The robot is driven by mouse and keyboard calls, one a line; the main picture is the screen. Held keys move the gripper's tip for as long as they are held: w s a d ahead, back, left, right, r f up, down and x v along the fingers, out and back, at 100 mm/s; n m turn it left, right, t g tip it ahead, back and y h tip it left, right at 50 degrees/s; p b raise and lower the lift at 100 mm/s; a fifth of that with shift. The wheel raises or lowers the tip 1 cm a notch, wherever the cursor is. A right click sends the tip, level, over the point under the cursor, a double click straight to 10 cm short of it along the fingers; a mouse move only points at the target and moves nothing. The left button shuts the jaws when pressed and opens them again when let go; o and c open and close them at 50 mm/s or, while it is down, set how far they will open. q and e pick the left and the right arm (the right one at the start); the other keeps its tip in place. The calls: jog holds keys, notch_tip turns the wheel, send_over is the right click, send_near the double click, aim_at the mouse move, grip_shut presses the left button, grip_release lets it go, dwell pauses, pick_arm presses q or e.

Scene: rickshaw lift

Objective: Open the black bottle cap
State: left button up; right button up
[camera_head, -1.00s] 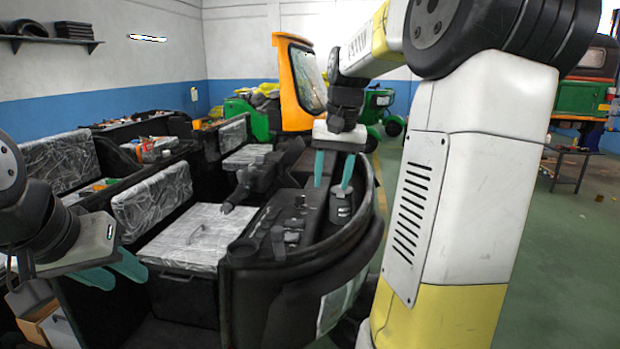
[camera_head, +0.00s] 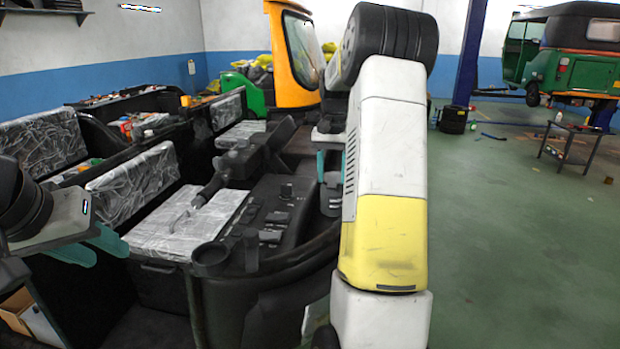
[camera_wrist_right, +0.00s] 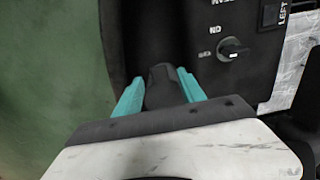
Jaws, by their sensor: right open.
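The black bottle (camera_head: 330,197) stands on the dark dashboard, partly hidden behind my right arm. In the right wrist view its dark top (camera_wrist_right: 163,88) lies between the two teal fingers of my right gripper (camera_wrist_right: 158,92). The fingers are apart, one on each side; I cannot tell whether they touch it. In the head view my right gripper (camera_head: 334,166) is above the bottle, with one finger hidden by my arm. My left gripper (camera_head: 90,248) is at the left edge, its teal fingers apart and empty, far from the bottle.
The dashboard (camera_head: 277,205) carries switches; a knob (camera_wrist_right: 233,48) shows in the right wrist view. Plastic-wrapped seats (camera_head: 185,225) lie to the left. A green rickshaw (camera_head: 570,70) and a small table (camera_head: 570,140) stand at the right over open green floor.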

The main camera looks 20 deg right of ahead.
jog(key=shift+f, duration=0.75)
grip_shut()
dwell(0.9)
